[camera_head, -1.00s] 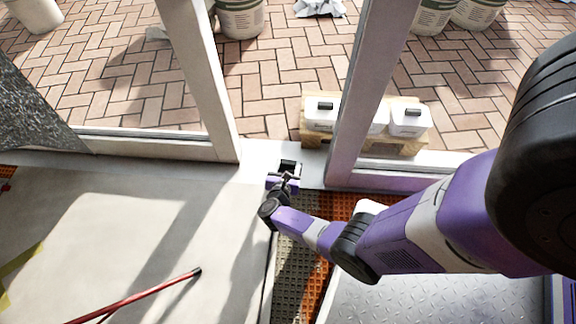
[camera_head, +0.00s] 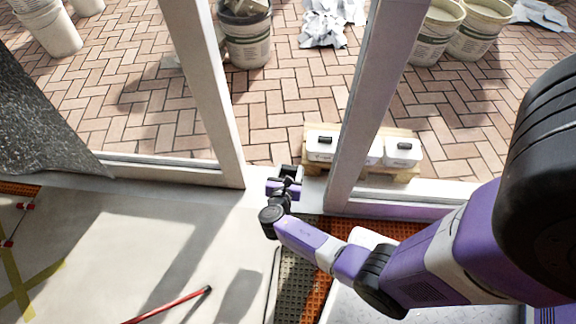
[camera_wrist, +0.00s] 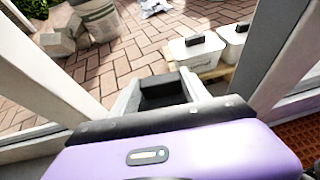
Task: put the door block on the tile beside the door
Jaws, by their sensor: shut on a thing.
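My gripper (camera_head: 289,178) is in the door opening, between two pale door posts. In the wrist view its two grey fingers (camera_wrist: 162,92) are shut on a dark block (camera_wrist: 163,88), which I take to be the door block. The block also shows as a small dark shape in the head view (camera_head: 291,171). The pale floor (camera_head: 256,184) runs beside and under the gripper at the threshold. Tile edges there are hard to make out, and I cannot tell whether the block touches the floor.
Door posts stand close on the left (camera_head: 205,95) and right (camera_head: 358,110). Outside, a wooden pallet (camera_head: 362,171) carries white boxes with dark handles (camera_head: 404,151). Buckets (camera_head: 247,42) and crumpled sheets (camera_head: 325,25) lie on brick paving. A red-handled tool (camera_head: 170,304) lies on the inside floor.

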